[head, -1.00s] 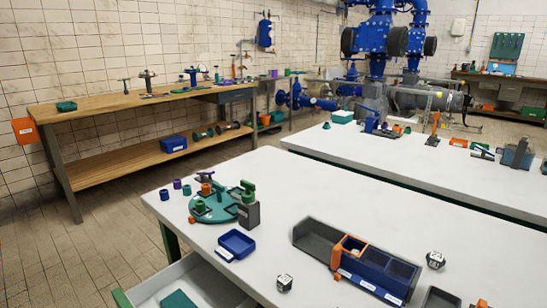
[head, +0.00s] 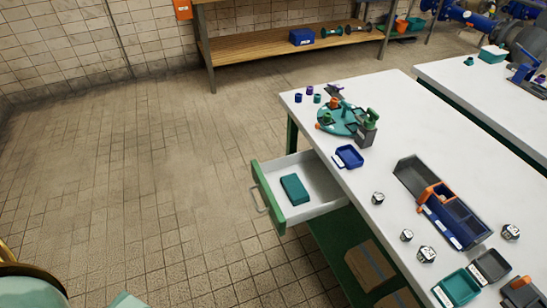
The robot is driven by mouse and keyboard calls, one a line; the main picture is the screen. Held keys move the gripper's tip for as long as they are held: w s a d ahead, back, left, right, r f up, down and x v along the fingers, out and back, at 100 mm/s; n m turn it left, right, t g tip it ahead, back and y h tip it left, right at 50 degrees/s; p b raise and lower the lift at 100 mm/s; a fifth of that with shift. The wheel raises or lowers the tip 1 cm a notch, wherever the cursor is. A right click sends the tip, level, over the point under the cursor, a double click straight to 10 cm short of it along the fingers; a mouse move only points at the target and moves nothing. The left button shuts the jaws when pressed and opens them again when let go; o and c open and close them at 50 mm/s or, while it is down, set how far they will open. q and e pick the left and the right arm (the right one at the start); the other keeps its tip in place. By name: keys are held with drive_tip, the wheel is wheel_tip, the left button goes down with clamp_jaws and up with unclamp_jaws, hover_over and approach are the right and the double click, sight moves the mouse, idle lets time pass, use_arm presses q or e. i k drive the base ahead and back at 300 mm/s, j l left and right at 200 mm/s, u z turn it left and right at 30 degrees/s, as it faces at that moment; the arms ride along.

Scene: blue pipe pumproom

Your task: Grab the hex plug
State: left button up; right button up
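I cannot tell for sure which thing is the hex plug. Small loose parts stand at the white table's far left corner: a dark blue one (head: 298,98), a purple one (head: 310,90) and a teal one (head: 317,98). Next to them is a round teal plate (head: 336,124) bearing orange, green and grey parts. These parts are too small for me to read their shapes. Neither of my grippers is in view; only rounded pieces of my own body show at the bottom left.
An open drawer (head: 297,213) with a teal box (head: 294,189) juts out from the white table (head: 385,108). The tiled floor at left is clear.

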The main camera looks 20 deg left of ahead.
sight(426, 254)
drive_tip(key=u, duration=0.8)
drive_tip(key=l+z, duration=0.1)
drive_tip(key=z, duration=0.3)
drive_tip(key=l+z, duration=0.15)
drive_tip(key=z, duration=0.3)
drive_tip(key=l+z, duration=0.1)
drive_tip(key=z, duration=0.3)
